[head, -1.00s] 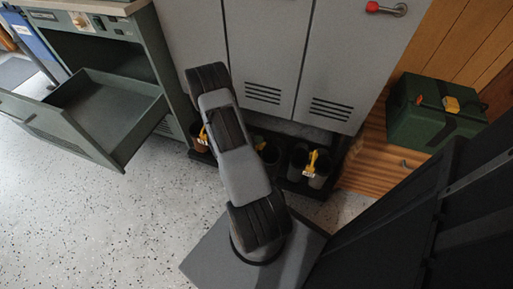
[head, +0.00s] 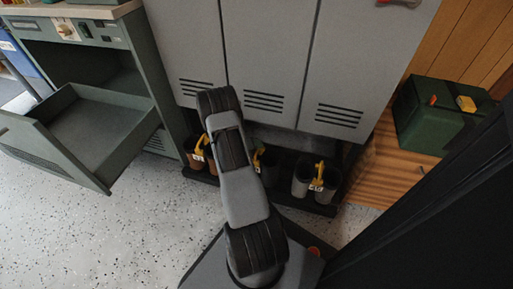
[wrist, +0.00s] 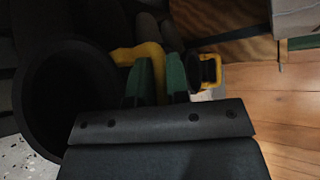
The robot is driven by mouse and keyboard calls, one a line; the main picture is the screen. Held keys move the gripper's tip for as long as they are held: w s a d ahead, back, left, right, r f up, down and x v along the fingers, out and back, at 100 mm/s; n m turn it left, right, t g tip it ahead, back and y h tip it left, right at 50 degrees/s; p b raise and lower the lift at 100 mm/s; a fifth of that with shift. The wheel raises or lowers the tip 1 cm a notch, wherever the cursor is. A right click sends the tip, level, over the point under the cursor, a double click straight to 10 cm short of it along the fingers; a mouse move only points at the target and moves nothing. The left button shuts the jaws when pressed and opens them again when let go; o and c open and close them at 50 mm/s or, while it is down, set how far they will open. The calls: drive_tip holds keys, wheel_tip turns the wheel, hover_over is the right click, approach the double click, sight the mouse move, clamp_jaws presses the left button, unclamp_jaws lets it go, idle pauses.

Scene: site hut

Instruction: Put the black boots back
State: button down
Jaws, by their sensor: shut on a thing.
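A pair of black boots (head: 269,170), joined by a yellow clip (head: 257,160), stands on the low rack (head: 322,208) under the lockers, partly hidden by my arm. In the wrist view a dark round boot opening (wrist: 65,95) is close on the left. My gripper (wrist: 161,75) has its green fingers shut on a yellow clip (wrist: 126,56) beside that opening. My arm hides the gripper in the head view. The wrist view is dark, so whether the boot rests on the rack is unclear.
Brown boots (head: 195,152) and grey boots (head: 302,180), each with yellow clips, stand left and right on the rack. An open drawer (head: 100,140) juts out at left. A green case (head: 438,115) sits on a wooden chest (head: 385,175) at right. Speckled floor (head: 120,235) is clear.

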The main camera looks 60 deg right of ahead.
sight(262, 151)
drive_tip(key=f+b, duration=0.3)
drive_tip(key=shift+w+d+f, duration=0.3)
drive_tip(key=shift+d+f, duration=0.05)
drive_tip(key=c, duration=1.1)
unclamp_jaws()
